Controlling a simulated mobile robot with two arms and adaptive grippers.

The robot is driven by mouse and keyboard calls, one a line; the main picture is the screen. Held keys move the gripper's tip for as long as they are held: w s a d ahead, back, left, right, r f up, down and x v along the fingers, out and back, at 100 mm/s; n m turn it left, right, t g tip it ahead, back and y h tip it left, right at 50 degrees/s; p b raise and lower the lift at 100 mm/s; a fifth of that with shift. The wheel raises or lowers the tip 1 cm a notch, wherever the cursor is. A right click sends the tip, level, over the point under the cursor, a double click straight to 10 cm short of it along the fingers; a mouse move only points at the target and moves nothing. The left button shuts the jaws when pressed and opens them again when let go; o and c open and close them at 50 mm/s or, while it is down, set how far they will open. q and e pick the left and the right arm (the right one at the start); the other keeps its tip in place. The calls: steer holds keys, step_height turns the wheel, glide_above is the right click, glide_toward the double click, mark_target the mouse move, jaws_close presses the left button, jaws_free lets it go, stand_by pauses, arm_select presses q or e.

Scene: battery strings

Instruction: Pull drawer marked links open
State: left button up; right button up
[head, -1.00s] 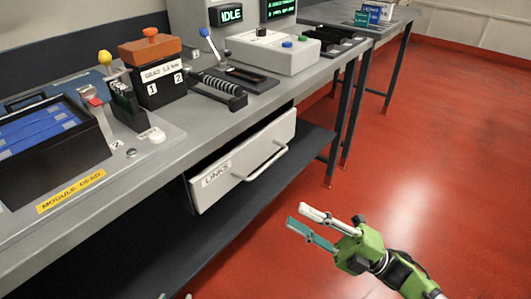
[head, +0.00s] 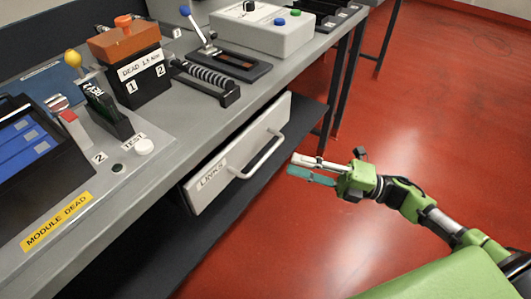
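The white drawer marked LINKS (head: 222,180) hangs under the grey workbench, with its label at the left of its front. Its bar handle (head: 262,156) is on the right part of the front. The drawer front stands a little out from the bench, with a dark gap above it. My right gripper (head: 291,166), green with one white and one teal finger, is to the right of the handle and apart from it. Its fingers point left toward the drawer, with a narrow gap between them and nothing held. My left gripper is not in view.
The workbench (head: 185,118) carries a black box with an orange top (head: 130,60), a lever device (head: 205,75) and a white button box (head: 262,30). A dark lower shelf (head: 215,240) lies below the drawer. The red floor at right is clear.

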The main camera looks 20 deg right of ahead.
mark_target(266, 155)
steer(key=x, duration=0.8)
steer(key=shift+w+a+r, duration=0.1)
steer(key=shift+w+a, duration=0.2)
jaws_close()
